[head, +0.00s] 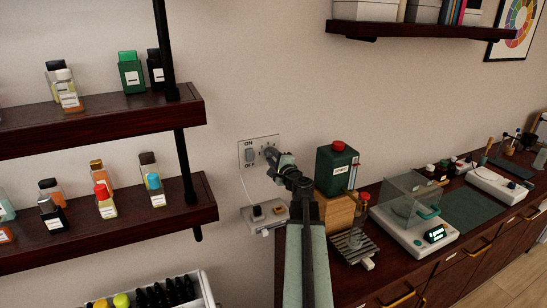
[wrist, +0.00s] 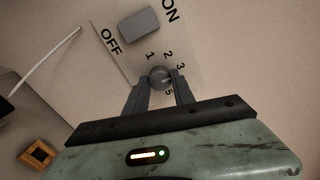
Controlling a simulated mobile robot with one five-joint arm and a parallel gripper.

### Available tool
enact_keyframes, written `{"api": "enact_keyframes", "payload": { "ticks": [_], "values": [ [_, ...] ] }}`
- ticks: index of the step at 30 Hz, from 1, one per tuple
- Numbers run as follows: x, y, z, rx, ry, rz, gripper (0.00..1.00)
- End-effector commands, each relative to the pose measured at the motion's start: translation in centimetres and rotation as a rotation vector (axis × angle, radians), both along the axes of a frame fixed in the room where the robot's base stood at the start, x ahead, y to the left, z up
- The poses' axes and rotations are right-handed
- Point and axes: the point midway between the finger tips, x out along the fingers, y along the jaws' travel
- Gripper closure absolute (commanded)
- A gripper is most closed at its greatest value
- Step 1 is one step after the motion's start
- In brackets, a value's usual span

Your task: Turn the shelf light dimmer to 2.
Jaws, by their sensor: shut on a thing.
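The dimmer is a small round grey knob (wrist: 160,74) on a pale wall plate (wrist: 112,45). The numbers 1, 2, 3 and 5 show around it; 4 is not readable. A light mark shows on the knob's right side, between 3 and 5, but it is too small to read surely. My gripper (wrist: 161,84) is shut on the knob, one finger on each side. In the head view my gripper (head: 271,156) reaches the right part of the plate (head: 258,140) and hides most of the knob.
A grey rocker switch (wrist: 139,24) marked ON and OFF sits beside the knob on the same plate. Shelves with bottles (head: 100,130) stand at left. A green canister (head: 337,170) and a balance (head: 415,215) stand on the counter at right. A white cable (wrist: 45,62) hangs nearby.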

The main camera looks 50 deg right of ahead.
Motion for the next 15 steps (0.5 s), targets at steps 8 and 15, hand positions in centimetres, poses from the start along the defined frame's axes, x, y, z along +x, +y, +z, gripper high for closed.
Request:
{"api": "enact_keyframes", "payload": {
  "ticks": [8, 15],
  "values": [
    [-0.13, -0.03, -0.16, -0.245, 0.102, -0.002, 1.00],
    [-0.13, -0.02, -0.20, -0.449, 0.186, -0.001, 1.00]
  ]
}}
